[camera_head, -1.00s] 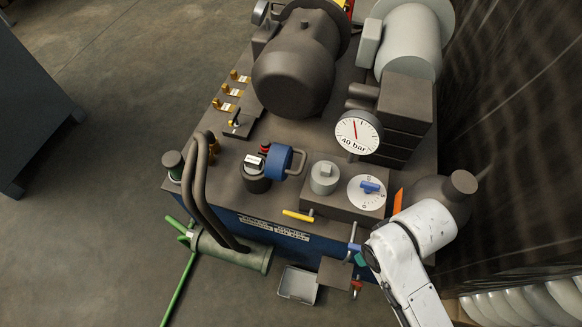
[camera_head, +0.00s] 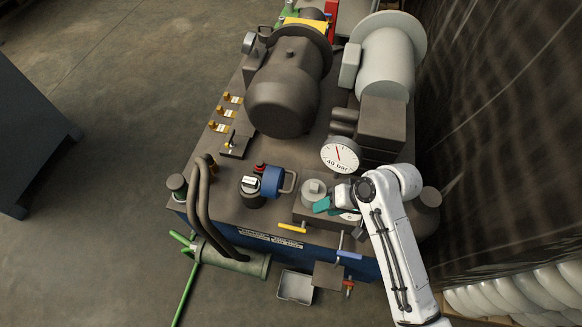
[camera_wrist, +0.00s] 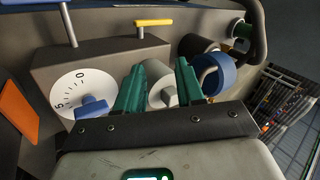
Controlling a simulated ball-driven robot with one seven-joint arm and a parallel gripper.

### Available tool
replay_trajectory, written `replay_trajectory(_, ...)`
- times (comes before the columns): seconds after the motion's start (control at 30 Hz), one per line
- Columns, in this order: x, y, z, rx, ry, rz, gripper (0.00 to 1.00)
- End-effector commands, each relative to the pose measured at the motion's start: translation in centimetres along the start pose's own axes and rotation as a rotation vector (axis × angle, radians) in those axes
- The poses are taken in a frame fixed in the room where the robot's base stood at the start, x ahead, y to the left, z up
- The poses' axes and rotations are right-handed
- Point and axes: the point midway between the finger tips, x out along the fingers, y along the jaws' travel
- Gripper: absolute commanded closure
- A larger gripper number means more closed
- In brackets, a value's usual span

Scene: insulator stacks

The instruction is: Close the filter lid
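A blue round cap with a grey handle (camera_head: 273,182), which looks like the filter lid, stands on its side beside a short dark cylinder (camera_head: 252,194). The cap's hollow side and the cylinder also show in the wrist view, with the blue cap (camera_wrist: 216,74) right of my fingers and the dark cylinder (camera_wrist: 194,45) behind it. My gripper (camera_wrist: 158,66) has two green fingers apart with nothing held. In the head view my gripper (camera_head: 330,204) is right of the cap, over the control block, apart from the cap.
A grey knobbed cylinder (camera_head: 313,192) lies between my gripper and the cap. A dial with a blue knob (camera_wrist: 92,105) is left of my fingers in the wrist view. A yellow lever (camera_head: 292,228), gauge (camera_head: 340,155), bent pipes (camera_head: 203,205) and motor (camera_head: 284,100) stand around.

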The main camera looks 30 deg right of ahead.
Motion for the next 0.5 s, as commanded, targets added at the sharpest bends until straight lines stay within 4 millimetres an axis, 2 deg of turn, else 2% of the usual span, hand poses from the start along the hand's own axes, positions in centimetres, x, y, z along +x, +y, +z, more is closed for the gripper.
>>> replay_trajectory(0.03, -1.8, -1.8, -2.0, 0.062, 0.020, -0.058, 0.68)
replay_trajectory(0.2, -3.1, -4.2, -5.5, 0.203, 0.050, -0.200, 0.84)
replay_trajectory(0.37, -3.1, -4.8, -6.6, 0.247, 0.056, -0.246, 0.99)
replay_trajectory(0.5, -1.7, -5.1, -6.7, 0.248, 0.054, -0.248, 1.00)
